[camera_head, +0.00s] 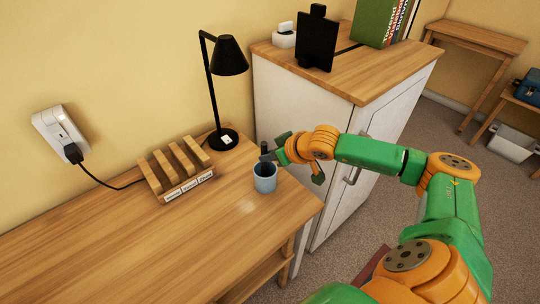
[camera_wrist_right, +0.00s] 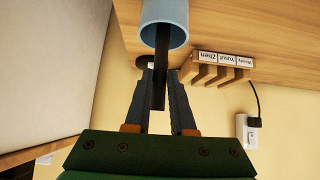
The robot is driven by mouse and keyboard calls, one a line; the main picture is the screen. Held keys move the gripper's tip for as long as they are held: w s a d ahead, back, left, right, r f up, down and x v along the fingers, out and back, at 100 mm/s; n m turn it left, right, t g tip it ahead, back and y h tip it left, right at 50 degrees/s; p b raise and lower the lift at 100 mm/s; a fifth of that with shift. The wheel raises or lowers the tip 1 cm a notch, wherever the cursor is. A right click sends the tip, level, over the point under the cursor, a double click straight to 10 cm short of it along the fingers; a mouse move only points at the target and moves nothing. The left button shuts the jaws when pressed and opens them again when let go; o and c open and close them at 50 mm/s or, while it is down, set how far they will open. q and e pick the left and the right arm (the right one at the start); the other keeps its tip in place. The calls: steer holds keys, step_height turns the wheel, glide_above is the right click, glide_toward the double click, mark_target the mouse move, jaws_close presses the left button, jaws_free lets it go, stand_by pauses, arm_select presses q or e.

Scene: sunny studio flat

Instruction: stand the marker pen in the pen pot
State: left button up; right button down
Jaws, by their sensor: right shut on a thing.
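The pen pot (camera_head: 265,184) is a light blue cup standing upright near the right end of the desk. It also shows at the top of the right wrist view (camera_wrist_right: 178,12). My right gripper (camera_head: 270,153) is just above and behind the pot's rim. In the right wrist view its two fingers (camera_wrist_right: 161,76) are shut on the dark marker pen (camera_wrist_right: 159,98). The pen runs from between the fingers into the pot's mouth. Its far end is hidden in the dark opening, so I cannot tell whether it touches the bottom. My left gripper is not in view.
A white cabinet (camera_head: 305,105) rises close to the desk's right end. A wall socket (camera_head: 60,131) has a plugged cable. The desk's left front is clear.

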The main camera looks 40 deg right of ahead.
steer(key=shift+f, duration=0.15)
steer(key=c, duration=0.7)
jaws_free()
steer(key=shift+s, duration=0.1)
steer(key=b+v, duration=0.1)
steer(key=v, duration=0.6)
